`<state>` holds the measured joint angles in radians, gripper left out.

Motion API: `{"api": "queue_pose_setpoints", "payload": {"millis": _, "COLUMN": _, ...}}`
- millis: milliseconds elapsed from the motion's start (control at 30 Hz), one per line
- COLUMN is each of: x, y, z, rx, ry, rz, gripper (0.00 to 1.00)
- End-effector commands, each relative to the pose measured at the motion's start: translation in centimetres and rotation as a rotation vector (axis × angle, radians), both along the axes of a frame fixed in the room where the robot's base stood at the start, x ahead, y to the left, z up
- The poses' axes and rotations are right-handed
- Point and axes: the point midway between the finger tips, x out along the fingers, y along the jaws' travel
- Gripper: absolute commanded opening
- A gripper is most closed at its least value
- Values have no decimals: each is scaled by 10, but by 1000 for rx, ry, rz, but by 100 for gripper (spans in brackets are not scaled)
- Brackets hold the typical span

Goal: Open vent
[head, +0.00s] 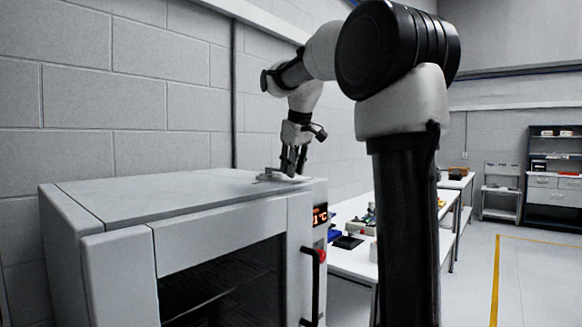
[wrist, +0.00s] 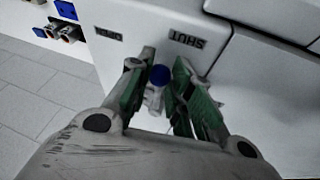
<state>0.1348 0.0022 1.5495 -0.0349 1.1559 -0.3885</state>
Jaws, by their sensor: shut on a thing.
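The vent's plate (head: 281,177) lies on top of the light grey oven, near its right rear corner. In the wrist view the vent's small grey lever (wrist: 154,97) has a round blue cap (wrist: 158,76). My gripper (head: 291,172) reaches down to the vent from above. In the wrist view its green-padded fingers (wrist: 164,66) stand on both sides of the lever, shut on it. An upside-down SHUT label (wrist: 187,41) is just beyond the right finger, and an OPEN label (wrist: 108,37) is farther left. The lever is nearer SHUT. Its base is partly hidden.
The oven (head: 150,195) has a dark glass door, a black handle (head: 309,285) and a red display (head: 320,214). A block wall (head: 120,100) stands close behind. White benches (head: 365,262) with small items are to the right. The oven top's left part is clear.

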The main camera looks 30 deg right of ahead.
Motion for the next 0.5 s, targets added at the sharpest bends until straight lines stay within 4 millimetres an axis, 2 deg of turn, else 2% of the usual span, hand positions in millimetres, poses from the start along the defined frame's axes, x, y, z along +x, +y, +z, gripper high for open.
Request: {"api": "queue_pose_setpoints", "payload": {"millis": 500, "x": 18, "y": -31, "z": 0, "rx": -1, "ry": 0, "rz": 365, "gripper": 0}}
